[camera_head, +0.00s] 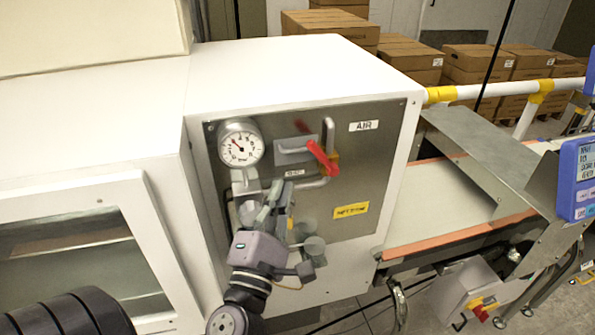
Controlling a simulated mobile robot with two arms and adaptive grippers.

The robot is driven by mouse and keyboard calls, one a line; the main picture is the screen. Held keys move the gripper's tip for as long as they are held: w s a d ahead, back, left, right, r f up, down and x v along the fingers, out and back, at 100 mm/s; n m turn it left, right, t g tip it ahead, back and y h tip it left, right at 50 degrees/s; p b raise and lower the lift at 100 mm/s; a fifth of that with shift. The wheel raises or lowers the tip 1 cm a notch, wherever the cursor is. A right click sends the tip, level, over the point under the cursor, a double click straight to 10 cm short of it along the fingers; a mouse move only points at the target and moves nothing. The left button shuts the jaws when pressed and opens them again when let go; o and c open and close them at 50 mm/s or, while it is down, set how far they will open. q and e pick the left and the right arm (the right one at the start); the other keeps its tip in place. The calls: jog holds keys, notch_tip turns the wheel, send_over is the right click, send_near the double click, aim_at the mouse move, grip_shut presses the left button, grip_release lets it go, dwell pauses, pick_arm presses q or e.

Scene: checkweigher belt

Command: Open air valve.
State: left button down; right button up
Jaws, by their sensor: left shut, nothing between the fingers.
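The air valve's red lever (322,157) sits on a pipe fitting on the grey panel (384,140) and slants down to the right. A white label above it reads AIR (363,126). My left gripper (280,192) is in front of the panel, below and left of the lever. It is shut and empty, apart from the lever. It hides part of the piping and the bowls behind it. My right gripper is not in view.
A round pressure gauge (240,146) is at the panel's upper left. A yellow label (351,210) is right of my gripper. A conveyor belt (440,210) with orange edges runs to the right. Stacked cardboard boxes (405,55) stand behind.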

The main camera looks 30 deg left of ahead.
aim_at(322, 158)
pick_arm(q)
jog(key=shift+w+d+r+p, duration=0.2)
jog(key=shift+w+r, duration=0.25)
jog(key=shift+w, duration=0.35)
jog(key=shift+w+d+r+p, duration=0.2)
jog(key=shift+w+r, duration=0.25)
jog(key=shift+w, duration=0.4)
jog(key=shift+w+d+r+p, duration=0.1)
jog(key=shift+w+r+p, duration=0.15)
jog(key=shift+w+r, duration=0.4)
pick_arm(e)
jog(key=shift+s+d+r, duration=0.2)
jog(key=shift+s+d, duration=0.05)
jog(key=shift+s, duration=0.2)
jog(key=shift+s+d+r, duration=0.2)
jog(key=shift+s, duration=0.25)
